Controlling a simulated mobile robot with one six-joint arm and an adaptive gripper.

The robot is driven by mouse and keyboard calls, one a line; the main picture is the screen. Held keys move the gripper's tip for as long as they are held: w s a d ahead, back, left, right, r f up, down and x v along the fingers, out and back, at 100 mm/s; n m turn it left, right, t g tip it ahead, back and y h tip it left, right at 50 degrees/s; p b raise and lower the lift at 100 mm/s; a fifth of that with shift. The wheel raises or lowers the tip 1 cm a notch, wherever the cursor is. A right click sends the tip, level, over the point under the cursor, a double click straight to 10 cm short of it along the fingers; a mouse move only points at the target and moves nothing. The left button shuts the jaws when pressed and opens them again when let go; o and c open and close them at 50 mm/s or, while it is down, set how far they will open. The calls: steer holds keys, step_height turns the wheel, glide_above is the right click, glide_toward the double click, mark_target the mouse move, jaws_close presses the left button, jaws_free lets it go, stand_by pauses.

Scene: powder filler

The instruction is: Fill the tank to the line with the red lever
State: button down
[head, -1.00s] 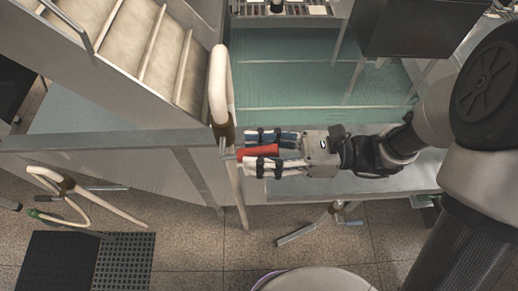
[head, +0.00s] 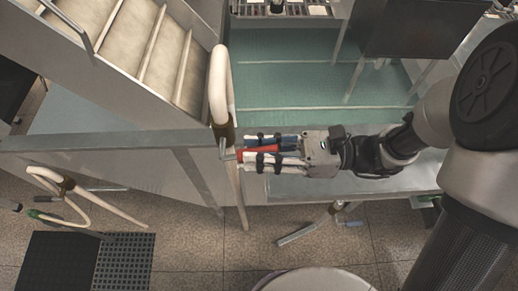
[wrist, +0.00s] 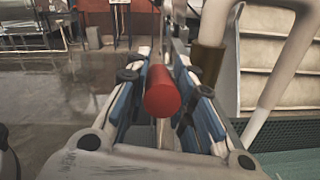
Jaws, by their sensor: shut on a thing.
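The red lever (head: 256,154) has a rounded red grip, and its end faces the camera in the wrist view (wrist: 162,92). My gripper (head: 250,152) reaches in from the right, and its two blue-padded fingers are shut on the red grip, one on each side. The fingers also show on both sides of it in the wrist view (wrist: 165,75). The lever sits beside a pale bent pipe (head: 219,85) with a brown collar (head: 224,131). The lever's joint is partly hidden. I cannot make out the tank's fill line in either view.
A steel ledge (head: 330,188) lies under my gripper. A black grated mat (head: 125,262) and a pale hose (head: 100,205) are at lower left.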

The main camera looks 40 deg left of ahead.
steer(key=shift+f+g+y+b, duration=0.4)
steer(key=shift+f+y+b, duration=0.1)
steer(key=shift+f, duration=0.1)
steer(key=shift+d+f+g+y+b, duration=0.1)
steer(key=shift+f+g+y+b, duration=0.3)
steer(key=shift+g+y, duration=0.15)
steer(key=c, duration=1.4)
jaws_free()
steer(key=shift+o, duration=0.2)
steer(key=shift+w, duration=0.1)
